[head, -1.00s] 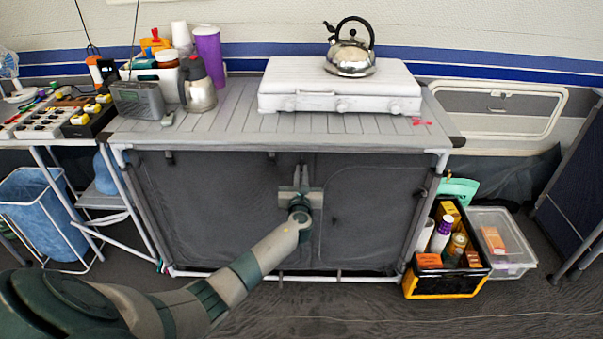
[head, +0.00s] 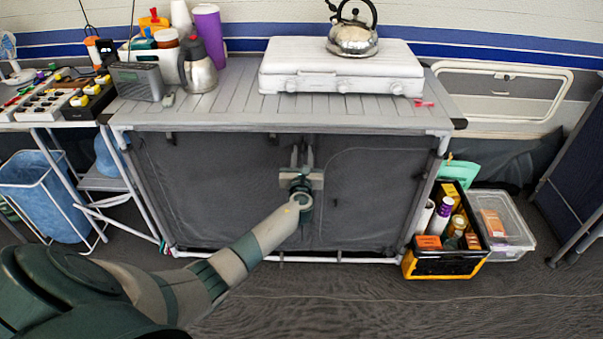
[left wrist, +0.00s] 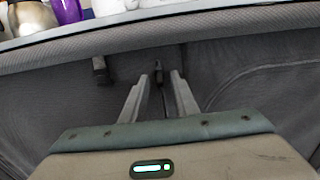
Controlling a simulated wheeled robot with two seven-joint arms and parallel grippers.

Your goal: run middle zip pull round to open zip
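The dark fabric front of the kitchen unit (head: 220,200) hangs below the slatted worktop. A vertical zip seam runs down its middle, and a curved seam bounds the right panel. In the left wrist view a small dark zip pull (left wrist: 158,72) hangs at the top of the middle seam. My left gripper (head: 302,150) is in front of this seam, just below the worktop edge. In the left wrist view its two fingers (left wrist: 156,85) are apart, pointing up at the pull, with an empty gap between them. I cannot tell how far the pull is from the fingertips. My right gripper is not in view.
Another dark tab (left wrist: 100,70) hangs left of the pull. A white stove (head: 340,68) with a kettle (head: 353,38) stands on the worktop. A filled black and yellow crate (head: 440,268) and a clear box (head: 500,225) stand on the floor at right. The floor in front is clear.

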